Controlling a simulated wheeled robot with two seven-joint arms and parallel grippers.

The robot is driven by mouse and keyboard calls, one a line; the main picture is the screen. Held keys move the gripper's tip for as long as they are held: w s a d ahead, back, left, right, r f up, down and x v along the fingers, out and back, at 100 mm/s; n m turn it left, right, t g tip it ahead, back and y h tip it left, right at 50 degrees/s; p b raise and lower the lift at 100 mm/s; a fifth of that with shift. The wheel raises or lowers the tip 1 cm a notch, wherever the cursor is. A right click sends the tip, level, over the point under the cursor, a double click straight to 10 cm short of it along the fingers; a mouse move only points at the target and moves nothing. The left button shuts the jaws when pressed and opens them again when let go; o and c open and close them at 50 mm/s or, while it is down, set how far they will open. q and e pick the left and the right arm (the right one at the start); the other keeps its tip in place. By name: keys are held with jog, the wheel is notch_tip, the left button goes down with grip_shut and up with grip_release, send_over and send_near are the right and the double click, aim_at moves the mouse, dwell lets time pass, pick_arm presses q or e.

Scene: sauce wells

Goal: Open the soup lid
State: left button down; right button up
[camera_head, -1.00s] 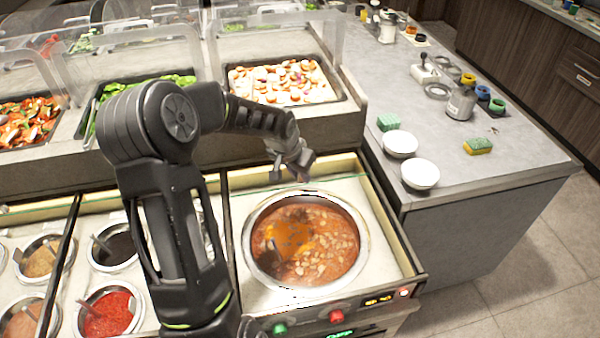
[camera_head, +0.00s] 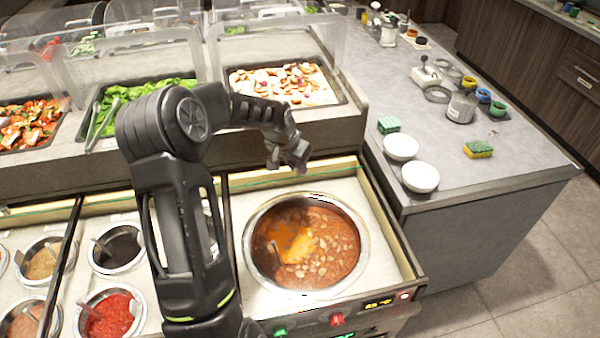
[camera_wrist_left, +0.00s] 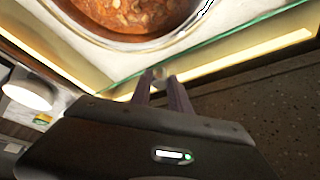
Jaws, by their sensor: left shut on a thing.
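The soup pot (camera_head: 248,268) is a round metal well full of orange-red soup (camera_head: 330,250), set in the counter. The soup lid appears as a clear panel with a green edge (camera_wrist_left: 225,48) in the left wrist view; most of it is see-through and hard to make out. My left gripper (camera_head: 293,167) is behind the pot at the far side of the well. In the left wrist view its fingers (camera_wrist_left: 158,78) are close together on a small pale part at the lid's edge. My right gripper is out of view.
Sauce wells, including a red one (camera_head: 108,315), lie to the left. Food trays under clear guards stand behind. The grey side counter (camera_head: 450,165) at right holds white bowls (camera_head: 420,177), sponges (camera_head: 478,149) and jars. Control buttons (camera_head: 337,319) are at the front.

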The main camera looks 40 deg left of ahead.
pick_arm(q)
jog(key=c, duration=1.2)
grip_release()
jog(key=shift+c, duration=0.2)
jog(key=shift+r, duration=0.1)
jog(key=b+v, duration=0.1)
jog(key=v, duration=0.6)
jog(key=shift+s+r+b, duration=0.2)
jog(key=shift+r+b, duration=0.1)
jog(key=shift+b, duration=0.05)
